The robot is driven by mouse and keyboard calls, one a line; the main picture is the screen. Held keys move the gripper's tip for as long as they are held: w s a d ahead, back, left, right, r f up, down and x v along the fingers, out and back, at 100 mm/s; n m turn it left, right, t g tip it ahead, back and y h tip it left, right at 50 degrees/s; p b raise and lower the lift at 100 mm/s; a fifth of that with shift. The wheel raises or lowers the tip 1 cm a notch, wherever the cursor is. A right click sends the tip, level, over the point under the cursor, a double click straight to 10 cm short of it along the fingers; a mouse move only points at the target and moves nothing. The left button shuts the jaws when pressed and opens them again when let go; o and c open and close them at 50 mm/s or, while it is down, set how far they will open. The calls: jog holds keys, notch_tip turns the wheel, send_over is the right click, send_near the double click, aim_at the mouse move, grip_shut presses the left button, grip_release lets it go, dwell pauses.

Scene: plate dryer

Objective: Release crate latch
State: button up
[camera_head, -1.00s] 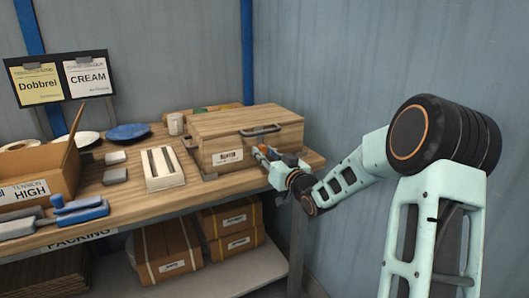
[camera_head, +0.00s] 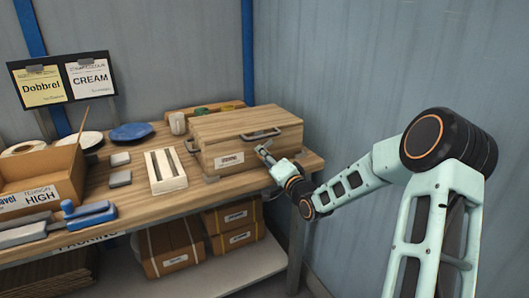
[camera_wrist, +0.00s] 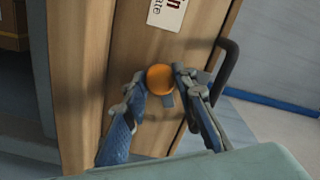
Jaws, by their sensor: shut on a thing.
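In the head view my gripper (camera_head: 266,154) is at the crate's front right; the knob cannot be made out there.
An open carton (camera_head: 40,178) is further left. The wall is close on the right.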

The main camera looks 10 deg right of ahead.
jog(key=m+p, duration=0.2)
jog(key=m, duration=0.3)
jog(key=shift+m, duration=0.4)
jog(key=shift+p, duration=0.3)
jog(key=o, duration=1.2)
jog(key=shift+c, duration=0.2)
jog(key=shift+s, duration=0.15)
jog(key=v, duration=1.1)
jog(key=shift+s, duration=0.35)
